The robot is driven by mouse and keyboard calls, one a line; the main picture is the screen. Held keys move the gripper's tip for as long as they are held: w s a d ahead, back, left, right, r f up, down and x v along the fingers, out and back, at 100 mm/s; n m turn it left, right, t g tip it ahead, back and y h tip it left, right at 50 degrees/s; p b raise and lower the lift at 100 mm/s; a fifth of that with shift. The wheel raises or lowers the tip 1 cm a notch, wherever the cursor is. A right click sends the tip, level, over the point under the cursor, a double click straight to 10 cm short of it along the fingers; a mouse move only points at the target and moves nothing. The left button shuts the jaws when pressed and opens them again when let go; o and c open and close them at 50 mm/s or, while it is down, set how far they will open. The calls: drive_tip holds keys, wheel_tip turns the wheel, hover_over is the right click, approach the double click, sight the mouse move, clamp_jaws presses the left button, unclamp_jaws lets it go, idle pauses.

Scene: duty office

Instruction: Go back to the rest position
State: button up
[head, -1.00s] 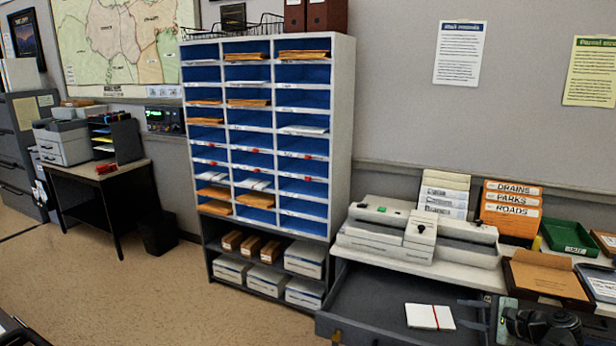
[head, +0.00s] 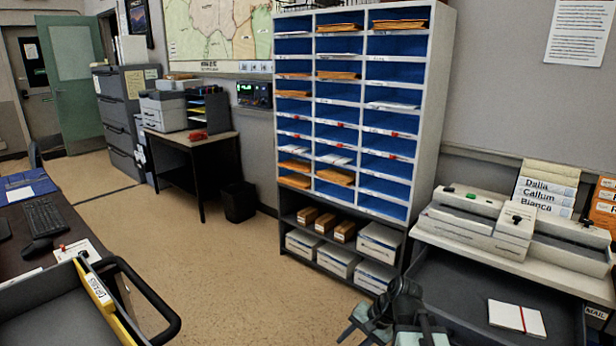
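My gripper (head: 392,332) is at the bottom of the head view, right of centre, partly cut off by the lower edge. Its dark body shows with two grey-green fingers spread apart, and I see nothing between them. It appears in front of the lower right of the pigeonhole shelf (head: 449,120) and left of the open dark drawer (head: 455,290). A white notebook with a red band (head: 517,318) lies flat in that drawer, apart from my gripper.
A desk with keyboard (head: 46,217) and a grey tray with a yellow edge (head: 50,312) and black handle are at left. A side table (head: 190,142) and a black bin (head: 239,202) stand further back. The floor (head: 200,260) between is clear. A pale machine (head: 470,222) sits above the drawer.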

wheel_tip(320, 180, down, 3)
drive_tip(key=s+a+n+g+h, duration=0.1)
drive_tip(key=s+a+n+h, duration=0.1)
drive_tip(key=s+n+h, duration=0.1)
drive_tip(key=s+d+n+h, duration=0.1)
drive_tip(key=d+n+h, duration=0.15)
drive_tip(key=d, duration=0.35)
wheel_tip(320, 180, up, 22)
drive_tip(key=p, duration=2.2)
drive_tip(key=shift+d+f+g, duration=0.15)
drive_tip(key=shift+d+g, duration=0.15)
drive_tip(key=shift+d, duration=0.05)
drive_tip(key=shift+n, duration=0.25)
